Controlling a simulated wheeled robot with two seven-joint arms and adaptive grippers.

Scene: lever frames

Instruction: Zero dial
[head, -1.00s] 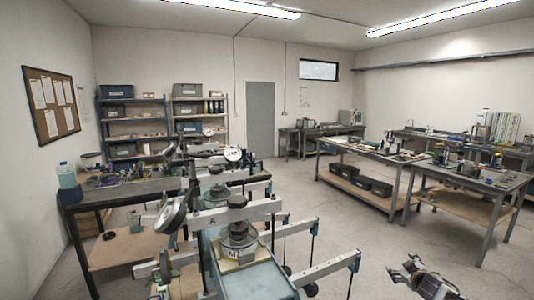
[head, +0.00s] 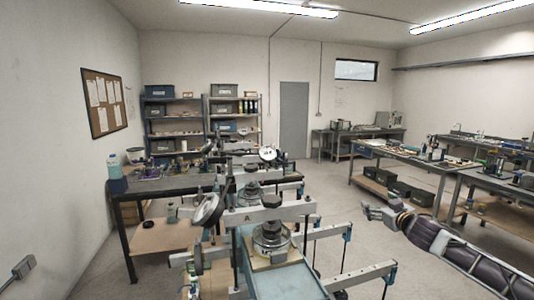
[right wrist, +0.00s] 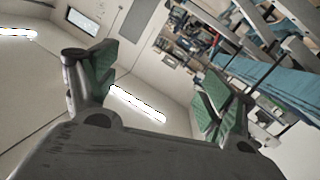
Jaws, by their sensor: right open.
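A round dial gauge (head: 207,210) stands at the left of the nearest lever frame (head: 280,213), whose beam carries a letter A. The dial is seen at a slant, so its reading is too small to tell. A second dial (head: 268,153) with a white face shows on a frame farther back. My right gripper (head: 372,211) is open and empty, in the air to the right of the near frame and apart from it. Its green-padded fingers spread wide in the right wrist view (right wrist: 165,90). My left gripper is not in view.
Stacked weights (head: 271,229) sit under the near beam. Several lever arms stick out to the right, near my right gripper. A dark bench (head: 150,187) with a bottle (head: 117,176) is at left. Workbenches (head: 415,157) stand at right, with clear floor between.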

